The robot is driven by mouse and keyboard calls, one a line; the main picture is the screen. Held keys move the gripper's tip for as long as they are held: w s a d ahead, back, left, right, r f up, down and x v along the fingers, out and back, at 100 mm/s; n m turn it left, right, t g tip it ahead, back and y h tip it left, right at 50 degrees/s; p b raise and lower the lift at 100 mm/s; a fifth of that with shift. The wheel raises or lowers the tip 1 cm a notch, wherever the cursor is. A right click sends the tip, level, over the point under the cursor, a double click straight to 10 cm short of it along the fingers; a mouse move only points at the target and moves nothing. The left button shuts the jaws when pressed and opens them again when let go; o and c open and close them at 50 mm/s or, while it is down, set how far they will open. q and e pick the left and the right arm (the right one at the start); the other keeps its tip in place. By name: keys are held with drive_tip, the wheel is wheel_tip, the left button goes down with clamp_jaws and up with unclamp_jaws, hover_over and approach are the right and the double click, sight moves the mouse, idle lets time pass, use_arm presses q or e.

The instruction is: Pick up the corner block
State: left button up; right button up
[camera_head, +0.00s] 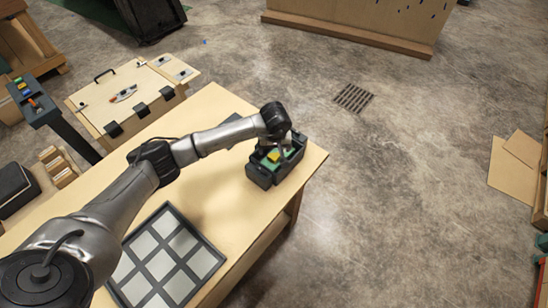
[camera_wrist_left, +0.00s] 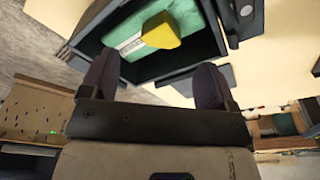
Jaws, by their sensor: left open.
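A dark open box (camera_head: 262,177) stands near the right end of the wooden table. Inside it are a yellow block (camera_head: 273,156) and a green piece, with a pale piece beside them. I cannot tell for sure which is the corner block. My left gripper (camera_head: 284,147) is at the box, partly hidden by its own wrist. In the left wrist view the two dark fingers (camera_wrist_left: 157,78) are apart with nothing between them. The yellow block (camera_wrist_left: 161,31) lies beyond the fingertips, over the green piece (camera_wrist_left: 122,28), inside the box. My right gripper is not in view.
The wooden table (camera_head: 215,108) also bears a dark-framed tray with grey squares (camera_head: 112,281). A wooden panel with latches (camera_head: 103,96) and a dark post with coloured buttons (camera_head: 37,108) stand at the left. The concrete floor right of the table is clear near it.

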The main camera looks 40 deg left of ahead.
sight(274, 155)
use_arm(q)
wheel_tip(274, 155, down, 4)
drive_tip(key=shift+w+a+f, duration=0.1)
drive_tip(key=shift+f, duration=0.1)
drive_tip(key=shift+a+f, duration=0.15)
drive_tip(key=shift+f, duration=0.25)
drive_tip(key=shift+c, duration=0.3)
drive_tip(key=c, duration=0.9)
drive_tip(key=shift+c, duration=0.2)
drive_tip(key=shift+r, duration=0.15)
wheel_tip(274, 155, up, 4)
drive_tip(key=shift+w+r, duration=0.1)
drive_tip(key=shift+r, duration=0.05)
drive_tip(key=s+d+r, duration=0.1)
drive_tip(key=d+r, duration=0.5)
drive_tip(key=d, duration=0.5)
drive_tip(key=shift+s+d+r, duration=0.25)
drive_tip(key=shift+s+d, duration=0.05)
